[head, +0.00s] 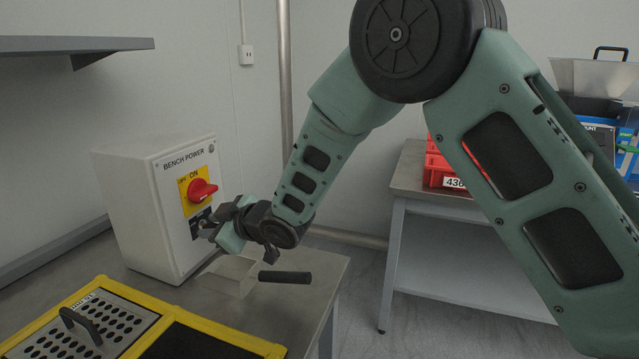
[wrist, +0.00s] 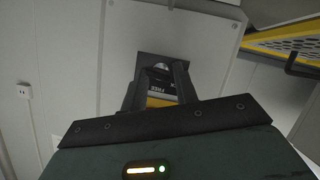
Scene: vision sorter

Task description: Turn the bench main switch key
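The white BENCH POWER box (head: 150,215) stands on the bench against the wall. Its red rotary switch (head: 201,190) sits on a yellow plate. Below that is a dark plate (head: 199,221), mostly behind my gripper in the head view; it also shows in the wrist view (wrist: 183,66). A small silvery part (wrist: 160,67), seemingly the key or its lock, shows there by the fingertips. My gripper (head: 208,226) is in front of the dark plate, its fingers (wrist: 163,72) apart with a gap between them. Whether they touch the key cannot be told.
A yellow-edged tray (head: 262,345) with a perforated plate lies at the bench front. A small clear box (head: 232,282) and a dark rod (head: 285,277) are under my wrist. A shelf (head: 70,45) juts out above left. Red bins (head: 437,168) stand on another table at right.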

